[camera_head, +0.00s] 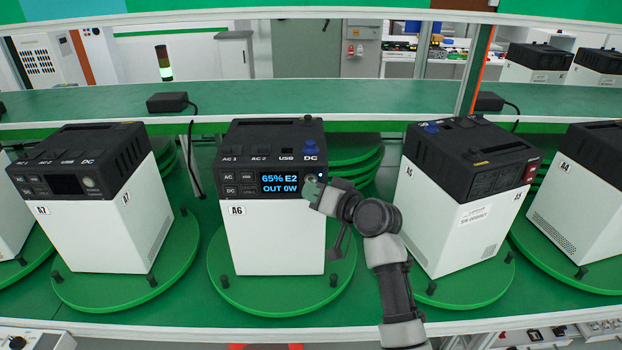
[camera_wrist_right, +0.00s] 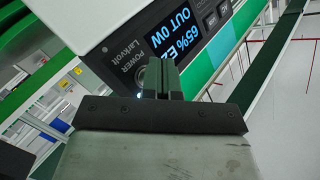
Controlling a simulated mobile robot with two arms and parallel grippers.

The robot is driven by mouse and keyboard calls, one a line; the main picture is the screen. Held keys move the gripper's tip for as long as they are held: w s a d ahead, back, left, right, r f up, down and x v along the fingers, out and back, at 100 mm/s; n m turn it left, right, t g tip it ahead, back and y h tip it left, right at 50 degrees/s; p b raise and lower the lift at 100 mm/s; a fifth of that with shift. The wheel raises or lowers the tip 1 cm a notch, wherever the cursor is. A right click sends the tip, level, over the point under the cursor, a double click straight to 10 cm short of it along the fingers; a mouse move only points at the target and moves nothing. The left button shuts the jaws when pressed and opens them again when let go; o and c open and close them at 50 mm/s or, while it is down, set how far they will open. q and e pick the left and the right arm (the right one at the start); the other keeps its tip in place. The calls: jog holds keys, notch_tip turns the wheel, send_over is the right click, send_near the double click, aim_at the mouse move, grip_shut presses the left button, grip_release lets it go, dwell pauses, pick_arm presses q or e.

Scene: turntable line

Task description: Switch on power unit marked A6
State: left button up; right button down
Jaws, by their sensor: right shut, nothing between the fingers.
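The power unit marked A6 (camera_head: 272,242) stands upright on a green round turntable in the middle of the head view. Its display (camera_head: 279,184) is lit and reads "65% E2, OUT 0W"; it also shows in the wrist view (camera_wrist_right: 183,42). My right gripper (camera_head: 314,190) is at the right end of A6's front panel. Its fingers (camera_wrist_right: 161,78) are shut and empty, at the power button (camera_wrist_right: 141,77) beside the "POWER" label. A small white light shows by the button. The fingers partly cover the button, and I cannot tell whether they touch it. My left gripper is out of view.
Unit A7 (camera_head: 118,232) stands left of A6, its display dark. Unit A5 (camera_head: 440,232) stands close on the right, turned sideways, beside my right forearm. Unit A4 (camera_head: 572,205) is at the far right. A green shelf (camera_head: 240,97) with small black boxes runs behind.

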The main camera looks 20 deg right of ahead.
jog(key=shift+s, duration=0.35)
jog(key=shift+a, duration=0.1)
jog(key=s+p, duration=0.1)
jog(key=s, duration=0.1)
jog(key=s+a+p, duration=0.1)
jog(key=s, duration=0.1)
jog(key=shift+s+a, duration=0.15)
jog(key=shift+s, duration=0.2)
dwell(0.4)
